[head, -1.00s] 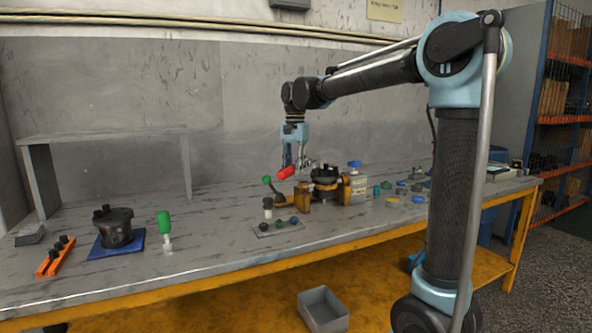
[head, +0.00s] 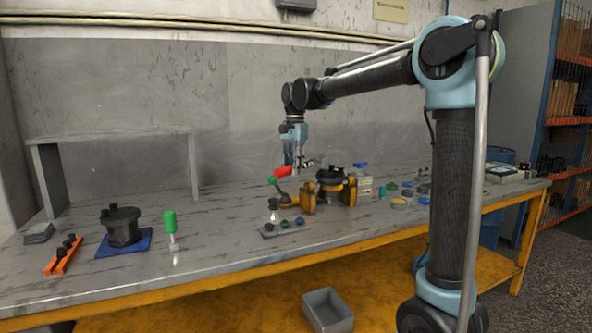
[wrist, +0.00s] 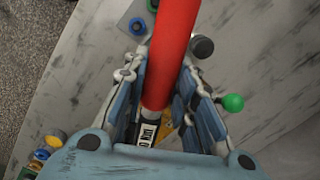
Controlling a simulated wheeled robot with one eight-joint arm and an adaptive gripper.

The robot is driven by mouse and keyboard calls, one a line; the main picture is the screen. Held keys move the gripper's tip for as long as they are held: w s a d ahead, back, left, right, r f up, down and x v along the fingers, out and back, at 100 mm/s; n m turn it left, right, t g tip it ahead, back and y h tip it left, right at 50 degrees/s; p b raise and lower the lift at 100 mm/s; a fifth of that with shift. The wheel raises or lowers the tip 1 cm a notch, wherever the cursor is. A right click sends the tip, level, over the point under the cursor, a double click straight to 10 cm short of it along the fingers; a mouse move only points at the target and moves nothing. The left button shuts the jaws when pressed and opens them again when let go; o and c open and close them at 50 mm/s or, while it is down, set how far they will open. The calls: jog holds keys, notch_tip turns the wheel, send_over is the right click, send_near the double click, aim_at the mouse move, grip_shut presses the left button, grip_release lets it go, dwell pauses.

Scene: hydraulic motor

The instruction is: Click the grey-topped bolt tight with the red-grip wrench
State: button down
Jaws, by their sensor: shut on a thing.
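My gripper (head: 295,163) is shut on the red-grip wrench (head: 281,172) and holds it above the bench, left of the clamped motor (head: 331,178). In the wrist view the red grip (wrist: 171,45) runs up between the fingers (wrist: 160,108), and the wrench's black, labelled shaft (wrist: 148,131) shows below it. A grey round top, perhaps that of the grey-topped bolt (wrist: 202,46), shows just right of the grip. In the head view, an upright piece that may be this bolt (head: 273,205) stands below the wrench. The wrench's working end is not clear.
A green-knobbed lever (head: 272,180) is close to the wrench; its knob (wrist: 233,103) shows beside the fingers. A small plate (head: 265,235) with coloured bolts lies in front. A black housing (head: 121,227) on a blue mat and a green-handled tool (head: 170,222) stand left.

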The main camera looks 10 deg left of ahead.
jog(key=shift+w+a+f, duration=0.1)
jog(key=shift+w+a, duration=0.15)
dwell(0.4)
jog(key=shift+w+a+m, duration=1)
jog(key=shift+a+m, duration=0.3)
dwell(0.4)
jog(key=shift+w+a, duration=0.1)
jog(key=shift+w+a+m, duration=1.15)
jog(key=shift+w+m, duration=0.05)
dwell(0.5)
jog(key=shift+s+d, duration=0.15)
jog(key=shift+s, duration=0.1)
dwell(0.4)
